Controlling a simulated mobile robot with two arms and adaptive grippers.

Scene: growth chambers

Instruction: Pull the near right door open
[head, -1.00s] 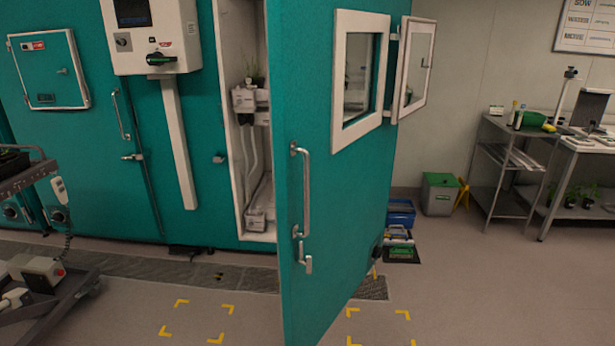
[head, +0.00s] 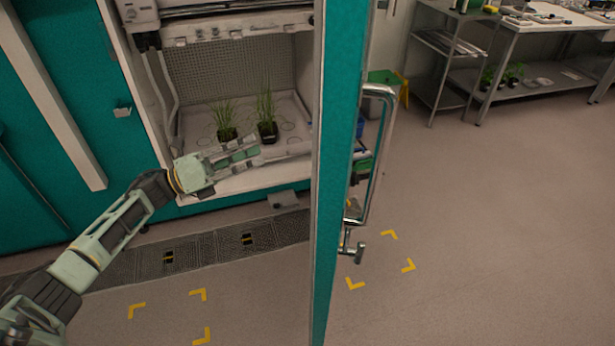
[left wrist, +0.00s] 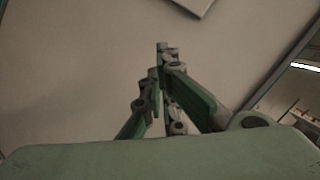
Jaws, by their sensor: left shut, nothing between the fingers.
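The near right door (head: 338,180) is teal and stands swung out, seen almost edge-on in the head view. Its long metal handle (head: 378,150) is on the right face, with a small latch lever (head: 352,248) below. My left gripper (head: 252,148) is shut and empty. It is to the left of the door, on its inner side, in front of the open chamber (head: 215,75). The left wrist view shows its fingers (left wrist: 163,48) closed together before a pale flat surface; I cannot tell which surface it is. My right gripper is not in view.
Two potted grass plants (head: 227,133) stand on the chamber floor. A floor grating (head: 205,245) runs along the chamber front. Yellow corner marks (head: 137,311) lie on the floor. A metal bench (head: 450,45) stands at the back right; the floor right of the door is clear.

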